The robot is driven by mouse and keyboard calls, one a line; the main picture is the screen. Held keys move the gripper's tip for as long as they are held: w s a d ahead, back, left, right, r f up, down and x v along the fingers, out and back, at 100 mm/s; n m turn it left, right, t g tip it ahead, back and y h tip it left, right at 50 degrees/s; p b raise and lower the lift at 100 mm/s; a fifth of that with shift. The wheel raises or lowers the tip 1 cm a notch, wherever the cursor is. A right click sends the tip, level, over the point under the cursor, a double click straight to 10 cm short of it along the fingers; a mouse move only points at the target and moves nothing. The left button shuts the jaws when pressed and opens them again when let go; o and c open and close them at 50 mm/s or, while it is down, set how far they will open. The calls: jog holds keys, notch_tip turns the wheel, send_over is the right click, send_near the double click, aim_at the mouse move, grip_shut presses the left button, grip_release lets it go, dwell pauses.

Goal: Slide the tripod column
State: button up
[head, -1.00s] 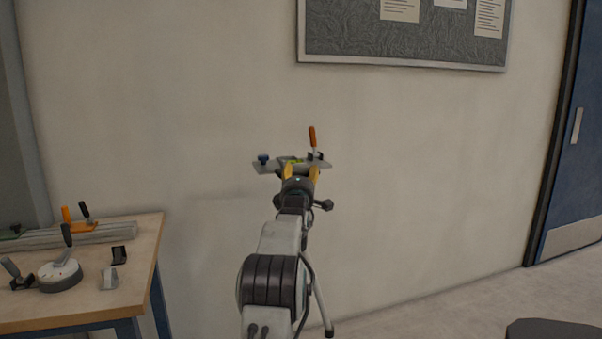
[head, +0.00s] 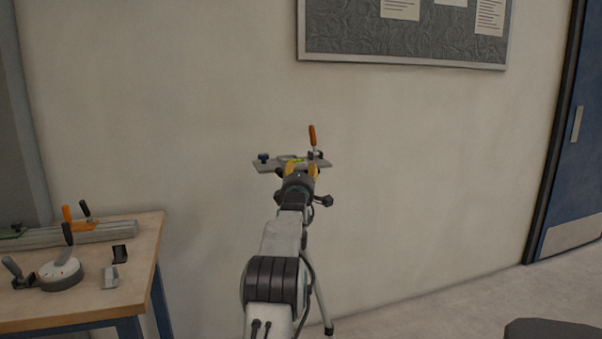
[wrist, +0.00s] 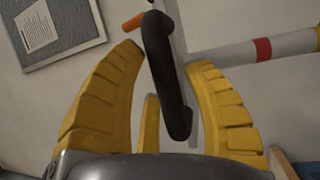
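The tripod's head (head: 322,164) shows beyond my arm in the head view, a grey plate with a blue knob (head: 263,157) at left and an orange-ended handle (head: 312,136) standing up at right. One tripod leg (head: 322,297) shows at lower right; my arm hides most of the column. My gripper (head: 300,170) is at the tripod just below the plate. In the wrist view its yellow fingers (wrist: 168,57) stand apart on both sides of a black handle (wrist: 170,80) and a grey upright part. Gaps show beside the handle; fingertip contact is unclear.
A wooden workbench (head: 140,265) at left holds a grey rail (head: 75,236), a round dial-like device (head: 62,273) and small clamps. The wall is close behind the tripod.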

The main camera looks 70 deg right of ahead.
grip_shut()
jog(key=shift+f, duration=0.1)
notch_tip(320, 180, down, 15)
jog(key=b, duration=1.3)
jog(key=shift+b, duration=0.35)
jog(key=shift+o, duration=0.4)
grip_release()
jog(key=shift+w, duration=0.1)
jog(key=shift+o, duration=1.4)
jog(key=shift+r, duration=0.25)
